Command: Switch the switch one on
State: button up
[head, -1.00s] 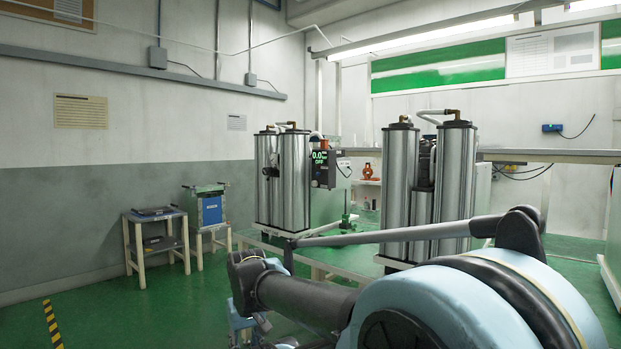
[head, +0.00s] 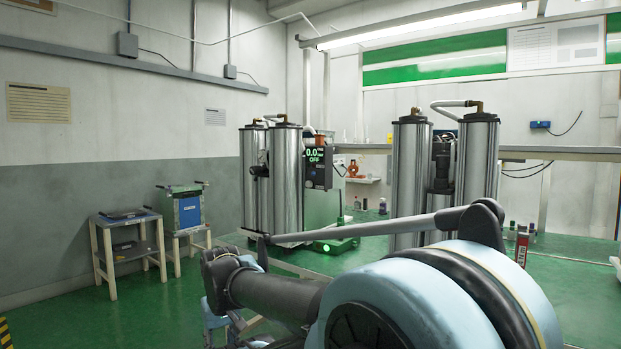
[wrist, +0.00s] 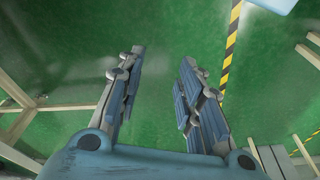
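In the head view, a dark control box (head: 319,165) stands beside the left pair of steel columns (head: 272,180). Its green display reads "0.0" and "OFF". The switches on it are too small to tell apart, and I cannot tell which is switch one. In the wrist view, my gripper (wrist: 160,85) points down over the green floor. Its two fingers are spread apart with nothing between them. In the head view my gripper is mostly hidden by my arm, low and in front of the columns, apart from the control box.
Small side tables (head: 128,220) stand at the left wall. In the wrist view, yellow-black tape (wrist: 231,45) crosses bare floor.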

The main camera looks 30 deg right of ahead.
jog(key=n+t+h, duration=0.4)
jog(key=n+h, duration=0.2)
jog(key=h, duration=1)
send_near(312, 174)
jog(key=x, duration=1.1)
jog(key=shift+d, duration=0.1)
grip_shut()
